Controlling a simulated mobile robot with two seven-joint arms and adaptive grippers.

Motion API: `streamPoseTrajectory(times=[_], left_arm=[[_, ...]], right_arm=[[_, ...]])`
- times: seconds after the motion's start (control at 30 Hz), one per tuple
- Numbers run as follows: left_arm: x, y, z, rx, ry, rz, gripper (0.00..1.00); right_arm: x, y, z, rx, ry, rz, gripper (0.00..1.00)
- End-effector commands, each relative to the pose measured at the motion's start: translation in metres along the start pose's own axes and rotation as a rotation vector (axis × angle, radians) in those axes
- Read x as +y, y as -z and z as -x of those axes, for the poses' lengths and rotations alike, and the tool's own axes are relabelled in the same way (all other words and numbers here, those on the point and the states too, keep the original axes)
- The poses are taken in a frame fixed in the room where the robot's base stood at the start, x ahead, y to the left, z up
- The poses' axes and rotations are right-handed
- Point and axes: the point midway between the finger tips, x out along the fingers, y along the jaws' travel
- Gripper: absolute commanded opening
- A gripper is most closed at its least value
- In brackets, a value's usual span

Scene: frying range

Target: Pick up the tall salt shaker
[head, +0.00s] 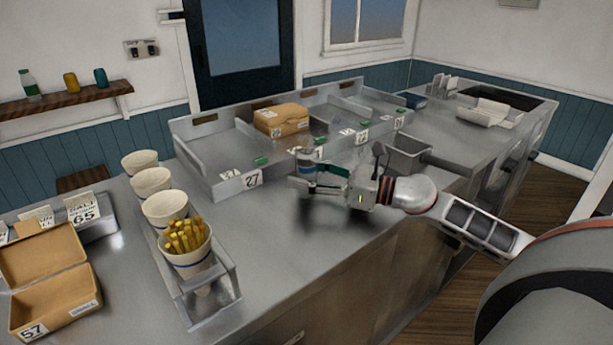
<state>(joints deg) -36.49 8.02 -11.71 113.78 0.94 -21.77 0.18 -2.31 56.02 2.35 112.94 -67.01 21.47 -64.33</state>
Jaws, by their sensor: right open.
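My right gripper (316,178) reaches in from the right, low over the steel counter in front of the partitioned steel tray. Its jaws are open and point left. A small grey upright shape with a dark band, apparently the tall salt shaker (306,159), shows at the fingertips. The fingers partly hide it, and I cannot tell whether they touch it. My left gripper is out of view.
The partitioned tray (222,186) holds a closed cardboard box (281,120). A steel bin (408,154) stands behind my right wrist. Paper cups, one with fries (187,243), and an open box (50,290) are at left. Bare counter (270,240) lies in front.

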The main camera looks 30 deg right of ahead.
Motion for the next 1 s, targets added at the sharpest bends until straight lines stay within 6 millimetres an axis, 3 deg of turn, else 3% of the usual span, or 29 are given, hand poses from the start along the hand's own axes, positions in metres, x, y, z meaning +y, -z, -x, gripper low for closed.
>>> streamPoseTrajectory(times=[0.07, 0.2, 0.27, 0.57, 0.73, 0.87, 1.0], left_arm=[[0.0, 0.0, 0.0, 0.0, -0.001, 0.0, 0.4], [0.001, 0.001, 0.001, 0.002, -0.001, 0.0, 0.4], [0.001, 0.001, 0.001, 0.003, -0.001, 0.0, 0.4], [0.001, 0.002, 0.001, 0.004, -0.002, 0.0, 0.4], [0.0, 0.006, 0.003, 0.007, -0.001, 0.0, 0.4], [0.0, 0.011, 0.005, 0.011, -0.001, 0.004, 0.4], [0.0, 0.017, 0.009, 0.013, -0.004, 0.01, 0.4]], right_arm=[[0.0, 0.0, 0.0, 0.0, 0.0, 0.0, 0.49], [0.0, 0.0, 0.0, 0.0, 0.0, 0.0, 0.12], [0.0, 0.0, 0.0, 0.0, 0.0, 0.0, 0.0], [0.0, -0.002, 0.0, -0.001, 0.0, 0.001, 0.0], [0.0, -0.013, 0.0, -0.002, -0.001, 0.004, 0.0], [0.001, -0.033, 0.0, -0.003, -0.001, 0.008, 0.0], [0.001, -0.069, 0.001, -0.003, -0.001, 0.012, 0.0]])
